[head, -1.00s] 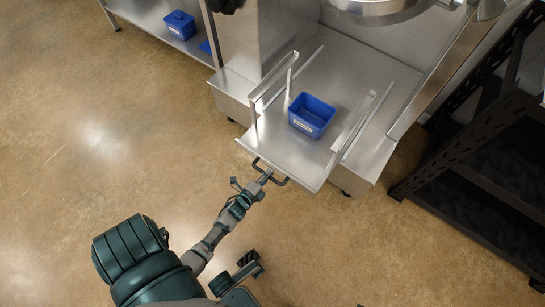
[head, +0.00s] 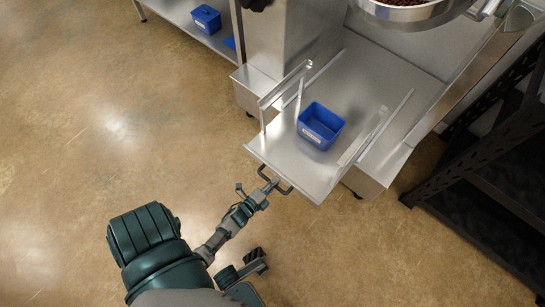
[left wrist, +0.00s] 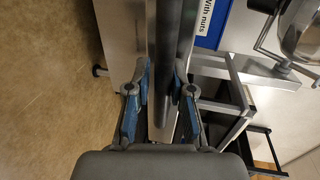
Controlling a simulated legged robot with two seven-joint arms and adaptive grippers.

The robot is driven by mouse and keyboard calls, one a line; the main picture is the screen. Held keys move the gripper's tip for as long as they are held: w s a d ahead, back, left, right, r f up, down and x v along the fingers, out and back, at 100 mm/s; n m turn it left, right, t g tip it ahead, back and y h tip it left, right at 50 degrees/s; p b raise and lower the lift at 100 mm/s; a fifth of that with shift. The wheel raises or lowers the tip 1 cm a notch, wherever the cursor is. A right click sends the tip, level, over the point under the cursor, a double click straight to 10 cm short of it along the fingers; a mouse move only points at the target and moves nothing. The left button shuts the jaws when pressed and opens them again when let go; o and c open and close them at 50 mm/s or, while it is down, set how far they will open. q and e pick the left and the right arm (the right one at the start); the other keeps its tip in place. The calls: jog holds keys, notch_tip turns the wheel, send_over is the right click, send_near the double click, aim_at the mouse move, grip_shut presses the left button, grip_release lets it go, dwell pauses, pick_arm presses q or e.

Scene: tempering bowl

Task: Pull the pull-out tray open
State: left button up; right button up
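The pull-out tray (head: 290,162) is a flat steel plate with upright side rails, sticking out from the front of the steel machine. A dark bracket handle (head: 288,190) is on its front edge. My left gripper (head: 271,185) is at this handle.
A steel bowl (head: 410,12) with brown contents hangs above the machine's back right. A black shelf rack (head: 490,180) stands at the right. A steel shelf (head: 180,28) with another blue bin (head: 206,18) is at the top left. The floor before the tray is clear.

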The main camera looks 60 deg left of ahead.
pick_arm(q)
jog(key=shift+o, duration=1)
jog(key=shift+d+f, duration=0.1)
jog(key=shift+r, duration=0.2)
jog(key=v, duration=1.2)
